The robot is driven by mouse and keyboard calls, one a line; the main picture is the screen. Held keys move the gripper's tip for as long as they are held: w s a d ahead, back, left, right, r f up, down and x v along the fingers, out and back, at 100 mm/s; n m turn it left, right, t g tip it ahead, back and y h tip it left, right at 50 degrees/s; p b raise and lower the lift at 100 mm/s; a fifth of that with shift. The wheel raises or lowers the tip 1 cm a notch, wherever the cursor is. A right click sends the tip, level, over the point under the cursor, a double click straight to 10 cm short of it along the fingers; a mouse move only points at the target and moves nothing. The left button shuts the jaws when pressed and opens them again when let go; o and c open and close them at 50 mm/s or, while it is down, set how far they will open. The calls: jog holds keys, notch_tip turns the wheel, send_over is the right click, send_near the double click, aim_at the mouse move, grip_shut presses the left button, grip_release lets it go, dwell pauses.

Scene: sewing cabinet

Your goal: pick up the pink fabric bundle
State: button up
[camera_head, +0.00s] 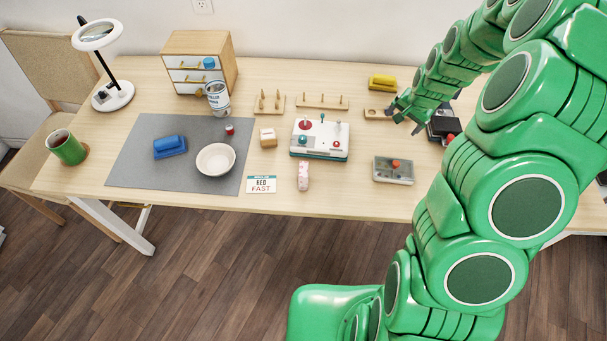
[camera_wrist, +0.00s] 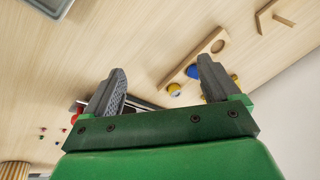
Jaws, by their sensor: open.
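The pink fabric bundle (camera_head: 303,176) is a small, pale pink patterned roll near the table's front edge, in front of the white box with knobs. My gripper (camera_head: 402,117) is at the back right of the table in the head view, well to the right of and behind the bundle. In the wrist view my gripper (camera_wrist: 160,78) has its two grey fingers spread wide with nothing held between them. The bundle does not show in the wrist view.
The white box with knobs (camera_head: 320,152) stands just behind the bundle. A BED FAST card (camera_head: 262,185) lies to its left, and a grey tray (camera_head: 393,180) to its right. Wooden peg racks (camera_head: 322,104) stand further back. Bare tabletop (camera_head: 345,180) separates bundle and tray.

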aim_at(304, 176)
jog(key=s+a+m+g+y, duration=0.1)
jog(key=s+a, duration=0.3)
jog(key=s+a+g+y, duration=0.1)
jog(key=s+a+y, duration=0.1)
jog(key=s+a, duration=0.1)
jog(key=s+a+m+g+y, duration=0.1)
jog(key=s+a, duration=0.3)
jog(key=s, duration=0.1)
jog(key=shift+s+a+f+m+g+y, duration=0.2)
jog(key=shift+a+m+g+y, duration=0.1)
jog(key=shift+a+y, duration=0.1)
jog(key=s+a+m+y, duration=0.1)
jog(key=s+a+f+m+y, duration=0.1)
jog(key=a, duration=0.1)
jog(key=s+a+f+g+y, duration=0.1)
jog(key=a, duration=0.1)
jog(key=shift+s+a+m, duration=0.2)
jog(key=shift+s+m, duration=0.2)
jog(key=a+m+y, duration=0.1)
jog(key=s+a+m+y, duration=0.1)
jog(key=a, duration=0.1)
jog(key=a+m+y, duration=0.1)
jog(key=m, duration=0.1)
jog(key=shift+s+a+f+y, duration=0.2)
jog(key=shift+s+a+y, duration=0.05)
jog(key=shift+a+y, duration=0.15)
jog(key=shift+a+m+t+y, duration=0.3)
jog(key=shift+a+m+y, duration=0.25)
jog(key=shift+m, duration=0.15)
jog(key=shift+x, duration=3.8)
